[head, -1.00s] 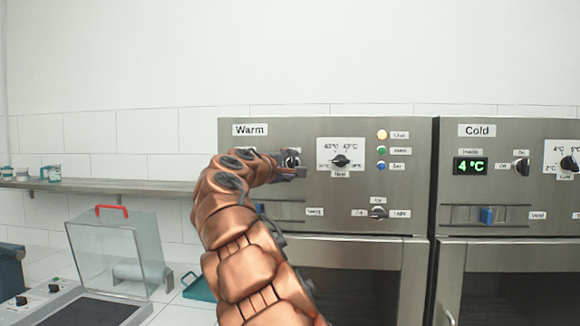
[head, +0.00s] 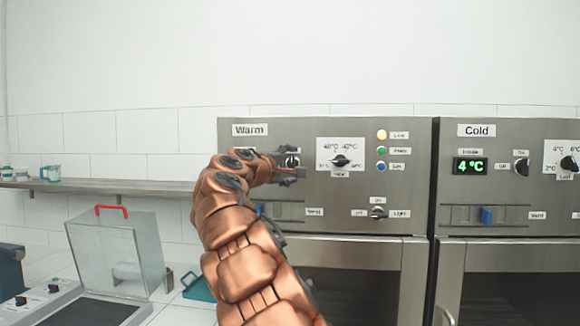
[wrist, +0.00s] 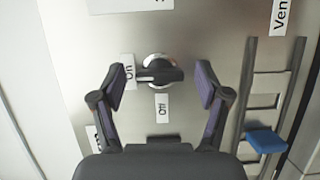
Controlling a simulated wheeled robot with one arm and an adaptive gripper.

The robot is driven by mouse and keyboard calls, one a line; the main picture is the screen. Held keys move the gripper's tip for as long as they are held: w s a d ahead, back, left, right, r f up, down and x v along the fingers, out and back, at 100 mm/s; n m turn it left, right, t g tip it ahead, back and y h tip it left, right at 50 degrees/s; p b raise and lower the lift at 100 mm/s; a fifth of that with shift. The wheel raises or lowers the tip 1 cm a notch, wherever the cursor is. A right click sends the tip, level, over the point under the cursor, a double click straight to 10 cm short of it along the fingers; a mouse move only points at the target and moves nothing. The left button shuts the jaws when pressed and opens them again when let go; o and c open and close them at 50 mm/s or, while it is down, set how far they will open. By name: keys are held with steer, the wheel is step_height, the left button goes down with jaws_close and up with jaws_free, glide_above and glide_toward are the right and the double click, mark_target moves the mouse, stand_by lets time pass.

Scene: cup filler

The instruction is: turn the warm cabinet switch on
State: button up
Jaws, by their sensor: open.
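The warm cabinet (head: 400,222) stands at centre in the head view, with a "Warm" sign at its upper left. Its switch (wrist: 158,72), a round silver knob with a black bar, shows in the wrist view. The bar lies in line with the "On" label (wrist: 130,72); the "Off" label (wrist: 162,107) is below the knob in that view. My gripper (wrist: 161,80) is open, with one finger on each side of the switch and gaps visible between. In the head view my gripper (head: 289,167) partly covers the switch, and my arm hides the panel to its left.
Right of the switch is a heat dial (head: 340,161), with indicator lamps (head: 382,150) beyond. A light switch (head: 378,213) and blue vent slider (wrist: 265,141) are lower. The cold cabinet (head: 480,222) stands right. A clear box (head: 110,255) with red handle is at left.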

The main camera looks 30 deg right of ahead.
steer(key=v, duration=1.2)
stand_by(0.5)
steer(key=s+d+f+m+g+y, duration=0.1)
steer(key=s+f+m+g+y, duration=0.2)
steer(key=s+f, duration=0.7)
steer(key=s+d+f+m+g+y, duration=0.2)
steer(key=s+f+y, duration=0.2)
steer(key=s+f, duration=0.7)
steer(key=s+a+f+g+y, duration=0.2)
steer(key=s+a+f+y, duration=0.2)
steer(key=s+a+f, duration=0.6)
steer(key=s+a+f+g+y, duration=0.3)
steer(key=s+a+f+y, duration=0.2)
steer(key=s+a+f, duration=0.5)
step_height(320, 180, down, 5)
steer(key=shift+s+a+r, duration=0.2)
steer(key=shift+s+r, duration=0.05)
steer(key=shift+s, duration=0.55)
steer(key=shift+c, duration=0.4)
